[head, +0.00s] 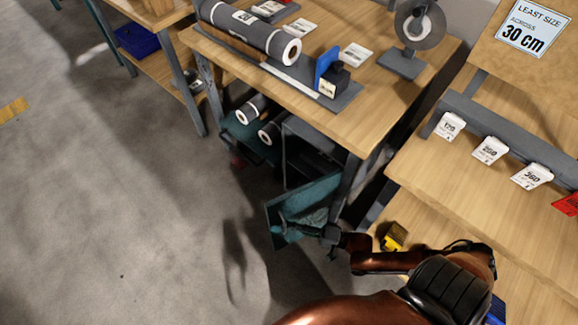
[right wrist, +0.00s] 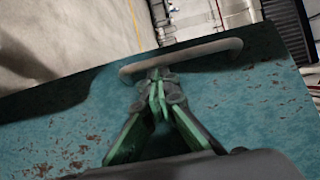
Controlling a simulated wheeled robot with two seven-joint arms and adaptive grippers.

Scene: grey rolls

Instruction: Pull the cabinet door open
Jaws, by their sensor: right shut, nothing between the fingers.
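The teal cabinet door (head: 312,203) stands swung out from the dark cabinet (head: 300,150) under the middle bench, and part of the interior shows. In the right wrist view the worn, rust-flecked door (right wrist: 230,100) fills the lower part. Its grey bar handle (right wrist: 205,53) runs across near the door's far edge. My right gripper (right wrist: 156,78) is shut and empty, its green-sided fingers over the door with the tips at the handle. Whether they touch it, I cannot tell. In the head view the right gripper (head: 284,226) is at the door's lower part. My left gripper is not in view.
A teal drawer (head: 240,145) with white-ended rolls stands open left of the cabinet. The wooden bench (head: 385,95) above holds a large grey roll (head: 250,32). A tiered wooden stand (head: 440,170) is close on the right. Grey floor (head: 130,220) is clear on the left.

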